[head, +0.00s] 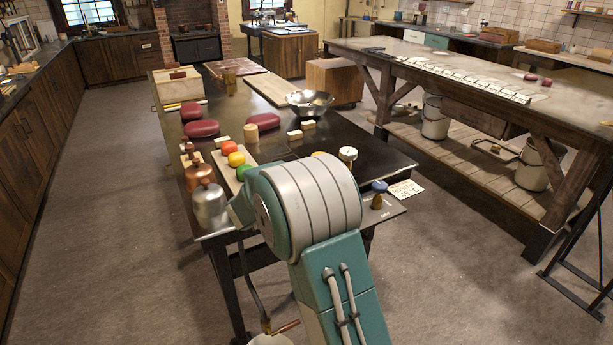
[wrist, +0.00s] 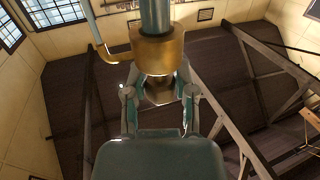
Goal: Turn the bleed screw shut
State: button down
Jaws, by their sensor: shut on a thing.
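In the wrist view a brass fitting (wrist: 158,50) hangs at the end of a blue-grey pipe (wrist: 156,16). A thin bent brass tube (wrist: 108,54) comes off its left side. Below it is a small darker brass piece, which I take as the bleed screw (wrist: 159,92). My gripper (wrist: 160,78) is shut on this piece, with one finger at each side. The fingertips are partly hidden by the fitting. In the head view my gripper and the screw are hidden behind my own arm.
In the head view a dark table (head: 350,165) carries metal canisters (head: 209,204), red cushions (head: 203,129), coloured balls (head: 229,148) and a steel bowl (head: 310,102). A long wooden workbench (head: 470,85) stands at right. The floor at left is clear.

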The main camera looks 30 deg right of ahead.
jog(key=m+g, duration=0.2)
jog(key=g, duration=0.2)
jog(key=m+g, duration=0.3)
jog(key=g, duration=0.1)
jog(key=shift+w+m+g+h, duration=0.15)
jog(key=shift+m+g+h, duration=0.15)
jog(key=shift+g+h, duration=0.1)
jog(key=shift+m+g+y, duration=0.8)
jog(key=shift+m+g, duration=1)
jog(key=shift+g, duration=0.8)
jog(key=shift+r, duration=0.1)
jog(key=shift+c, duration=2)
grip_release()
jog(key=shift+g, duration=0.3)
